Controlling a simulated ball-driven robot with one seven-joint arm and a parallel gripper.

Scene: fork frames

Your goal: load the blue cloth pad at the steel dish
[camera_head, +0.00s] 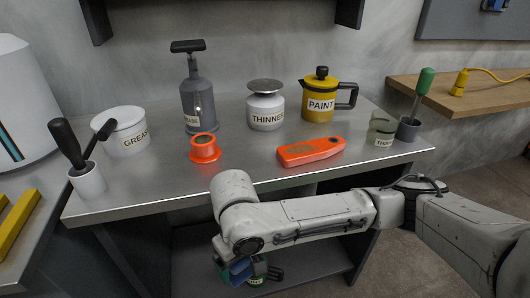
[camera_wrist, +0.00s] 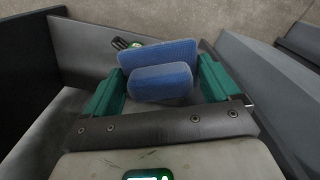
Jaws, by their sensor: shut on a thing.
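The blue cloth pad (camera_wrist: 160,83) shows in the wrist view as two rounded blue parts, one behind the other, between the green fingers of my gripper (camera_wrist: 160,80). In the head view the pad (camera_head: 240,270) is partly hidden by my gripper (camera_head: 236,272), which is low in front of the bench, below its top. My gripper is shut on the pad. The steel dish (camera_head: 266,86) appears to be the shallow round metal top of the white can labelled THINNER (camera_head: 266,113), upright at the middle back of the bench.
A dark-handled container (camera_head: 258,276) is near my gripper on the lower shelf (camera_head: 310,255).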

